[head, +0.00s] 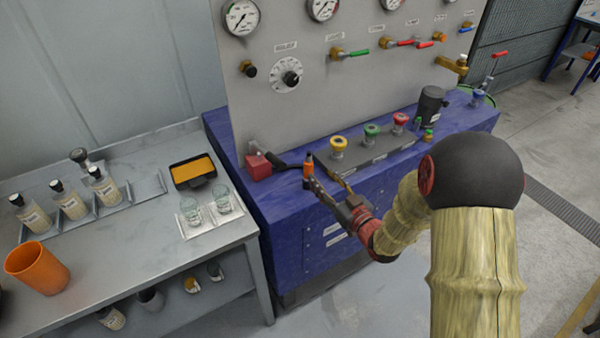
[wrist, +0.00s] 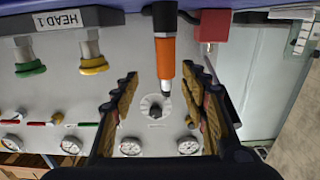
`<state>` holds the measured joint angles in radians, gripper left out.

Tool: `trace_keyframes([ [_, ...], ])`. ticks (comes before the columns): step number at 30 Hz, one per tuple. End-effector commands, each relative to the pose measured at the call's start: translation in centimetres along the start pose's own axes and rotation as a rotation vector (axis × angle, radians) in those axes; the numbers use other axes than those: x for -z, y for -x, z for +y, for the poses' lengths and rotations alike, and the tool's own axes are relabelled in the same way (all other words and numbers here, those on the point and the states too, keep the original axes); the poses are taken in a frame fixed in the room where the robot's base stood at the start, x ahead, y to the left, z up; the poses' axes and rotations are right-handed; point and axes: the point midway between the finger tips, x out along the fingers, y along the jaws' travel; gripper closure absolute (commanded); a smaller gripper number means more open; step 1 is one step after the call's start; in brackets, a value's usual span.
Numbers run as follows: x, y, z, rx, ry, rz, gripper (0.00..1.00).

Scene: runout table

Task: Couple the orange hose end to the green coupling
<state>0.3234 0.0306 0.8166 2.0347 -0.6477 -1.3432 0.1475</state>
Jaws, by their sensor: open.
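The orange hose end (head: 308,166) stands upright on the blue bench near its left end, beside a red block. The green coupling (head: 372,131) is the middle one of three on the grey strip. It also shows in the wrist view (wrist: 30,68) at the left.
The yellow coupling (head: 338,144) stands between the hose end and the green one; the red coupling (head: 400,119) is beyond. The red block (head: 258,167) is left of the hose end. A black cylinder (head: 432,104) stands at the right. The gauge panel (head: 310,90) rises behind.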

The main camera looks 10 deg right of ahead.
Motion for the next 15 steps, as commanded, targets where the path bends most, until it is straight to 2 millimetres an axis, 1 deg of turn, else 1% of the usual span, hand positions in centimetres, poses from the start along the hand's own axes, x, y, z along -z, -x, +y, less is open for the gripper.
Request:
trace_keyframes([
  [3, -0.2, -0.3, -0.2, 0.01, -0.008, 0.019, 0.55],
  [9, -0.2, -2.3, -0.3, 0.012, -0.009, 0.019, 0.55],
  [15, -0.2, -3.9, -0.6, 0.012, -0.007, 0.02, 0.55],
])
